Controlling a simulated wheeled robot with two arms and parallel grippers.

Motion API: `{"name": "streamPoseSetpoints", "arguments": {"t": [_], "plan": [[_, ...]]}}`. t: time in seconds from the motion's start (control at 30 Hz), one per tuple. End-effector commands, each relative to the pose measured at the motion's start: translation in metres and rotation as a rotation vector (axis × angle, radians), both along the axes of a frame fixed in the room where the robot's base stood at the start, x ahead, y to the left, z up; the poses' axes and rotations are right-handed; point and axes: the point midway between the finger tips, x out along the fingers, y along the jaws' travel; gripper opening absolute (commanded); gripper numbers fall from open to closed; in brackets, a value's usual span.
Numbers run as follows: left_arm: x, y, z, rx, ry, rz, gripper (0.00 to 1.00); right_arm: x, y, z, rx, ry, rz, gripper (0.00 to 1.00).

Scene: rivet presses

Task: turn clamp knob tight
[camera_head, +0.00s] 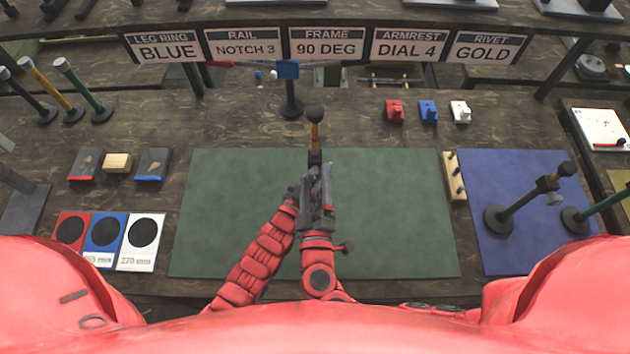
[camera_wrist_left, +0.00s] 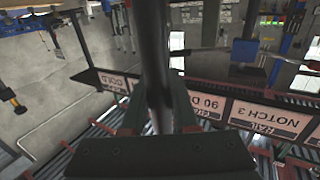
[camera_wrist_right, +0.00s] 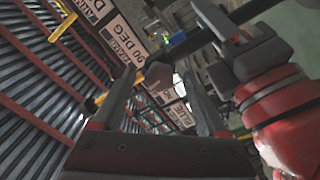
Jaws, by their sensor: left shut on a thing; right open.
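A pole with a black ball top, a yellow band and a dark lower part (camera_head: 316,133) stands up at the far edge of the green mat. My left gripper (camera_head: 305,190) is shut on it; in the left wrist view the dark pole (camera_wrist_left: 155,60) runs between the fingers. My right gripper (camera_head: 327,188) is open close beside the left one. In the right wrist view a small dark piece (camera_wrist_right: 160,92), perhaps the clamp knob, shows between its open fingers (camera_wrist_right: 158,95). I cannot tell whether they touch it. The grippers hide the clamp in the head view.
The green mat (camera_head: 400,220) is clear around my arms. Red, blue and white blocks (camera_head: 428,112) stand behind. Label signs (camera_head: 328,44) hang above the back.

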Motion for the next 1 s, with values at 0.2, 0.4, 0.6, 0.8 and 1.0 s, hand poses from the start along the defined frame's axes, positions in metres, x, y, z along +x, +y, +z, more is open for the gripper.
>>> {"name": "streamPoseSetpoints", "arguments": {"t": [0.2, 0.4, 0.6, 0.8, 1.0], "plan": [[0.0, 0.0, 0.0, 0.0, -0.001, 0.0, 0.0, -0.01, 0.002, 0.0, -0.001, 0.0, 0.006, 0.76], [0.0, 0.0, 0.0, 0.0, 0.0, 0.0, 0.0, -0.035, 0.002, -0.001, -0.003, 0.001, 0.011, 0.76], [0.0, 0.0, 0.0, 0.0, 0.0, 0.0, 0.0, -0.06, 0.002, -0.001, -0.002, 0.0, 0.008, 0.76], [0.0, 0.0, 0.0, 0.0, 0.0, 0.0, 0.0, -0.084, 0.002, 0.0, 0.0, 0.0, 0.009, 0.76], [0.0, 0.0, 0.0, 0.0, 0.0, 0.0, 0.0, -0.105, 0.0, -0.001, 0.001, 0.003, 0.005, 0.76]]}}
